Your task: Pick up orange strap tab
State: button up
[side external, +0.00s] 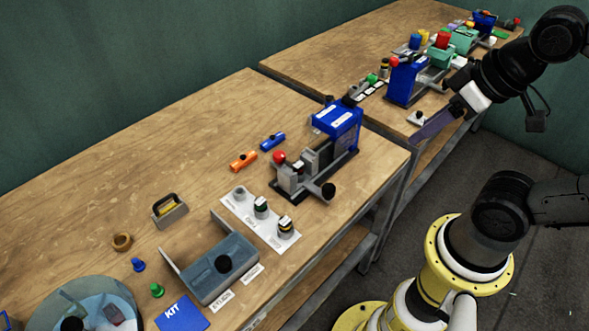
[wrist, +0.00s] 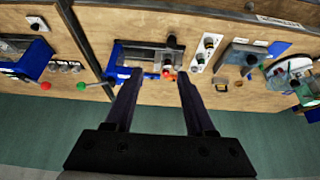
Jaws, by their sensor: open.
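The orange strap tab (side external: 243,161) lies flat on the near wooden table in the side view, left of a blue press. A similar blue tab (side external: 272,142) lies just behind it. In the wrist view an orange and red patch near the press, between my fingertips in the picture, is too small to separate clearly. My gripper (side external: 432,126) hangs at the right in the side view, well away from the orange tab, by the gap between the tables. In the wrist view my gripper (wrist: 158,74) is open and empty, its two dark fingers apart.
The blue press (side external: 337,123) with a red knob stands right of the tab. A white strip (side external: 262,218) with several cylinders, a grey-blue bin (side external: 217,268) and a handled block (side external: 170,209) are nearby. A second table holds more presses. Bare wood lies left of the tab.

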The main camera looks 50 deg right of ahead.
jog(key=shift+o, duration=0.5)
